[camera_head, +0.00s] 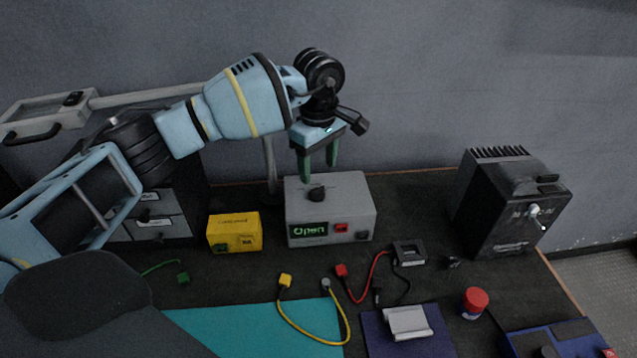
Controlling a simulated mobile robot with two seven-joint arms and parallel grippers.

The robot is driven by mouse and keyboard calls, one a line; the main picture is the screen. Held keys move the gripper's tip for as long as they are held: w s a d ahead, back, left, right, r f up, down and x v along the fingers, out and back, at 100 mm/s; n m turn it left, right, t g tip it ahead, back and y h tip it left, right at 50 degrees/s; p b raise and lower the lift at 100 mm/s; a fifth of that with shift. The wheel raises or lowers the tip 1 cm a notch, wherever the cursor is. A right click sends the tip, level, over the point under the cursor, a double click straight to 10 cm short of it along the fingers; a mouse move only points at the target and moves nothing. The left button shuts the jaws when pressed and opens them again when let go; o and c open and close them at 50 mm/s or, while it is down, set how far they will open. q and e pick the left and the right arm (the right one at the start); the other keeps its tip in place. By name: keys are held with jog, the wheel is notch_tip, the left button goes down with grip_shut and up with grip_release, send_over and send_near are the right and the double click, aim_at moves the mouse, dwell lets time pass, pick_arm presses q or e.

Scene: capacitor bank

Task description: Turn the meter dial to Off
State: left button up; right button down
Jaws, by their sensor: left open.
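The meter (300,215) is a grey box near the back of the bench. Its green-lit front display (309,230) reads "Open". A black dial knob (316,194) sits on its top face; its pointer setting is too small to read. My left gripper (318,173) is above and just behind the dial in the picture, its two green fingers pointing down, open and empty. The fingers look apart from the knob, but exact clearance cannot be told. My right gripper is not in view.
A yellow box (235,231) stands left of the meter, and a large black finned unit (509,207) stands right. Yellow (308,335) and red (361,297) leads lie in front. A red-lidded jar (475,301) stands front right. A teal mat (235,333) lies at the front.

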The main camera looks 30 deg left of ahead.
aim_at(318, 190)
pick_arm(q)
jog(key=shift+f, duration=3)
jog(key=c, duration=1)
